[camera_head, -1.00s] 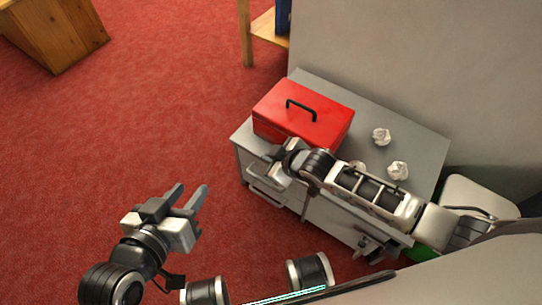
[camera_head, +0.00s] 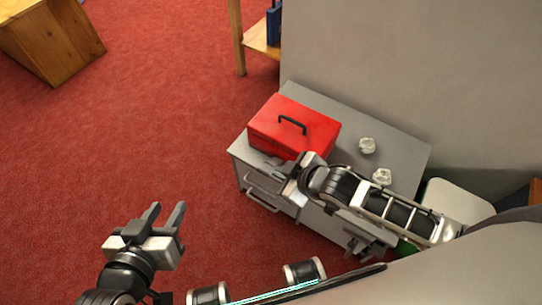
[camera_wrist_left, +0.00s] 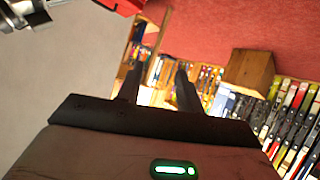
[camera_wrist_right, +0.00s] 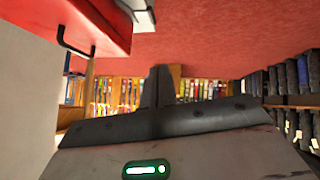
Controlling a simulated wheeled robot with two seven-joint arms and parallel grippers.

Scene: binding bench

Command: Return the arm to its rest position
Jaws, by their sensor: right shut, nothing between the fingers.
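My right arm reaches in from the right in the head view, over the front of the grey cabinet (camera_head: 405,145). My right gripper (camera_head: 280,172) is at the cabinet's front edge, just in front of the red toolbox (camera_head: 288,133). Its fingers are together and empty in the right wrist view (camera_wrist_right: 161,87). The toolbox stands on the cabinet, lid down, and its black handle also shows in the right wrist view (camera_wrist_right: 75,45). My left gripper (camera_head: 168,213) is open and empty over the red carpet, and its two spread fingers show in the left wrist view (camera_wrist_left: 158,80).
Two crumpled white papers (camera_head: 367,145) lie on the cabinet top, right of the toolbox. A white bin (camera_head: 455,203) stands right of the cabinet. A wooden box (camera_head: 50,40) is at the far left. The carpet (camera_head: 130,120) between is clear.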

